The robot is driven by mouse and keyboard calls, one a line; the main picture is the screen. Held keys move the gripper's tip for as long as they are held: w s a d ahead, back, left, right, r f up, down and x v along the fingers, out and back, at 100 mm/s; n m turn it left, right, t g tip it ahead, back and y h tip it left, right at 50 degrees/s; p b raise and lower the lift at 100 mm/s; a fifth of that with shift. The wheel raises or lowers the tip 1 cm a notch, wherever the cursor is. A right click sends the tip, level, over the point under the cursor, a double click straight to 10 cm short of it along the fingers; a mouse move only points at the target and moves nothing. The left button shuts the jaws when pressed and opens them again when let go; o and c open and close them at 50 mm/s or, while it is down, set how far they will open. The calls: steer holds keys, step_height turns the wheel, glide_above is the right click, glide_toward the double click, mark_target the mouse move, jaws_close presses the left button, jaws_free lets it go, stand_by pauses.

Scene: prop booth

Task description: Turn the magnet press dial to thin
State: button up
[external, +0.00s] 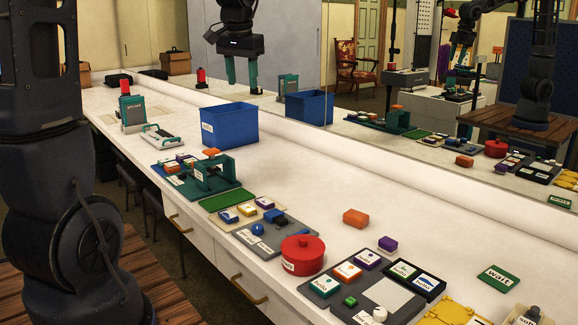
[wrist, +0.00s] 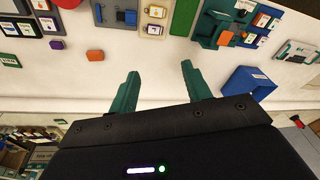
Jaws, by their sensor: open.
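A teal upright press-like device (external: 131,108) with a red top stands at the far left of the counter. Its small label and any dial on it are too small to read. I cannot tell for sure which one is the magnet press.
A blue open bin (external: 230,125) stands between the gripper and the teal frame. A white-and-green flat device (external: 162,136) lies left of it. A mirror runs along the back. The counter's middle is mostly clear.

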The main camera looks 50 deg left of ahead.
steer(key=w+a+f+n, duration=0.15)
steer(key=a+f, duration=0.35)
steer(key=a, duration=0.5)
steer(key=n+g+h, duration=0.2)
steer(key=n, duration=0.1)
glide_above(182, 176)
steer(key=a, duration=0.1)
step_height(182, 176, down, 22)
steer(key=f, duration=1)
steer(key=shift+w+a, duration=0.2)
steer(key=shift+w, duration=0.1)
steer(key=c, duration=1)
